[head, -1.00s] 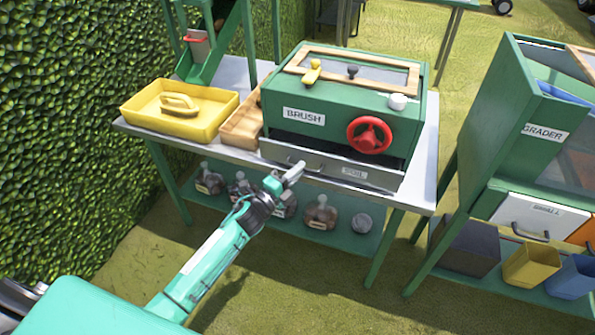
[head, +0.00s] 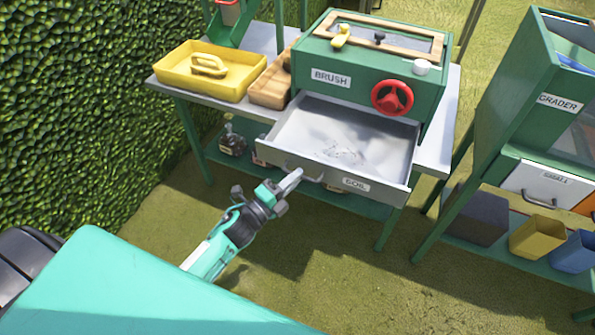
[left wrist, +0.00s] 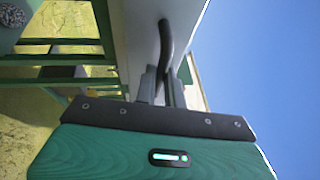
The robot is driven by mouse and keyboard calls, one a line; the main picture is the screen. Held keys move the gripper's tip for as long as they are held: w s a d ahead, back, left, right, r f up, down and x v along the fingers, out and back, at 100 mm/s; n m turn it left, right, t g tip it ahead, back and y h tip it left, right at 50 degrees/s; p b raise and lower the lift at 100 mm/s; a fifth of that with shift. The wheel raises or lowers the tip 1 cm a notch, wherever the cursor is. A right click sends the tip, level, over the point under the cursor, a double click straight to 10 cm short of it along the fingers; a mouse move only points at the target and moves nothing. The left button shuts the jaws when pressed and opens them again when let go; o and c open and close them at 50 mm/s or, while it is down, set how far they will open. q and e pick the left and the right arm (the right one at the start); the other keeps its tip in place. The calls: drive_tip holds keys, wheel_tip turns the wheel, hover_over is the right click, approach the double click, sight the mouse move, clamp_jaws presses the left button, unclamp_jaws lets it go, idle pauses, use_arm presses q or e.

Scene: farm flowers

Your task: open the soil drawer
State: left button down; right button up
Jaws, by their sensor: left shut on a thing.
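The soil drawer (head: 345,150) is pulled well out of the green brush machine (head: 365,68) in the head view. Its grey tray is open to view, with a little debris on its floor and a SOIL label (head: 356,185) on the front. My left gripper (head: 292,180) is at the left part of the drawer front. In the left wrist view its fingers (left wrist: 163,86) are shut on the dark curved drawer handle (left wrist: 166,45), which also shows in the head view (head: 312,178). My right gripper is not in view.
A yellow tray (head: 208,72) and a wooden box (head: 272,84) stand left of the machine on the table. Jars sit on the shelf below. The green grader (head: 530,110) stands at the right, with bins beneath. Grass is open in front.

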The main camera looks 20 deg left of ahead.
use_arm(q)
drive_tip(key=c, duration=1.5)
unclamp_jaws()
drive_tip(key=shift+s, duration=0.1)
drive_tip(key=b+v, duration=0.2)
drive_tip(key=v, duration=1.1)
drive_tip(key=shift+s+a, duration=0.15)
drive_tip(key=shift+s, duration=0.2)
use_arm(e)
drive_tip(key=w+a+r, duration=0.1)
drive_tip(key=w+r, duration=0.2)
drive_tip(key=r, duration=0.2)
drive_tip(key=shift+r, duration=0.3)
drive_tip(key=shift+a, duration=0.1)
